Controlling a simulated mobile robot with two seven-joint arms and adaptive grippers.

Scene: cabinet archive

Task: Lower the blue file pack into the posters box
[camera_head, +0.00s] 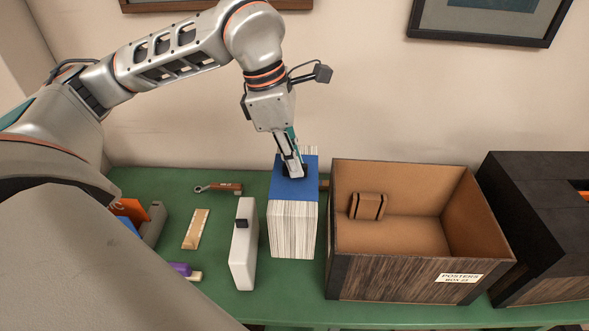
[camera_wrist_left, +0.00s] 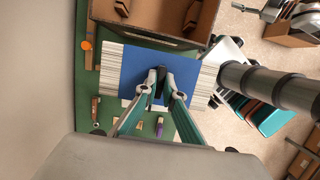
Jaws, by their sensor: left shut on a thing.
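The blue file pack (camera_head: 281,187) has a blue top and white paper sides. It is upright, just left of the posters box (camera_head: 400,279). Whether its underside touches the table is unclear. My left gripper (camera_head: 292,172) points down and is shut on the middle of the pack's top. The left wrist view shows the blue top (camera_wrist_left: 133,68) under the fingers, with the box rim beyond it at the top. The posters box is open, with dark wood-grain sides, a tan inside and a white label. My right gripper is out of view.
A brown dark-banded block (camera_head: 367,206) shows inside the posters box. A black box (camera_head: 530,220) stands to its right. Left of the pack are a white case (camera_head: 244,255), a tan strip (camera_head: 195,229) and a brown-handled tool (camera_head: 220,188) on the green table (camera_head: 175,190).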

